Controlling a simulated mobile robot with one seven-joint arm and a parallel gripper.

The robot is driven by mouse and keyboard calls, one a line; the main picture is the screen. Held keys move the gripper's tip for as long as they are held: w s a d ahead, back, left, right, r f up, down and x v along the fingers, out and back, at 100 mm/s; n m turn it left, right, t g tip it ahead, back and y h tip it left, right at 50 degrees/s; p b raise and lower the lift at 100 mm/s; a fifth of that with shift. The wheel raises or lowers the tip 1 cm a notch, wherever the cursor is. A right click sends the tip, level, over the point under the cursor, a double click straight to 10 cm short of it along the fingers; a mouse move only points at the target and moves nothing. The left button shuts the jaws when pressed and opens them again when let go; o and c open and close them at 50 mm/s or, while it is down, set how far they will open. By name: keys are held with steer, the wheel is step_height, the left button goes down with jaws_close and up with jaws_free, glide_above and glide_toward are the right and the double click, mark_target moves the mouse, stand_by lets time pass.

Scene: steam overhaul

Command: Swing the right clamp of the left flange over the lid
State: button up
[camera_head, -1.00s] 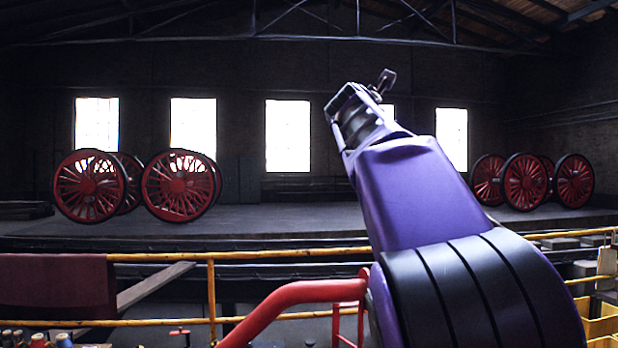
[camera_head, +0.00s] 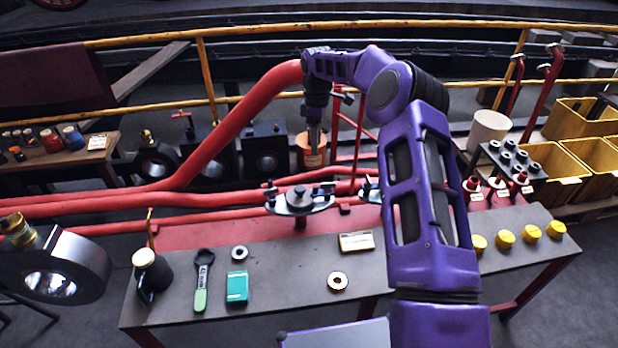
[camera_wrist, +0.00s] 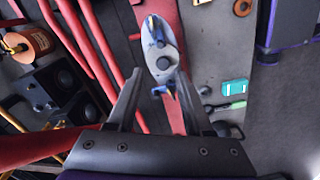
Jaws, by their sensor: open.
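The left flange (camera_head: 300,207) is a grey oval plate on a red post at the back edge of the bench. It also shows in the wrist view (camera_wrist: 166,45), with a grey lid on it. Its right clamp (camera_head: 327,187) is a small dark piece at the plate's right end; in the wrist view it is at the upper end (camera_wrist: 152,24). The left clamp (camera_wrist: 166,91) is at the other end. Whether either clamp lies over the lid is unclear. My gripper (camera_wrist: 160,72) is open and empty, pointing down above the flange, its fingers either side in the picture.
Thick red pipes (camera_head: 150,200) run behind the bench (camera_head: 290,262). A second flange (camera_head: 368,190) is partly hidden by my arm.

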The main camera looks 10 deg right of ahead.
mark_target(315, 186)
step_height(315, 186, down, 17)
steer(key=shift+r+b, duration=0.1)
steer(key=shift+b, duration=0.45)
jaws_close()
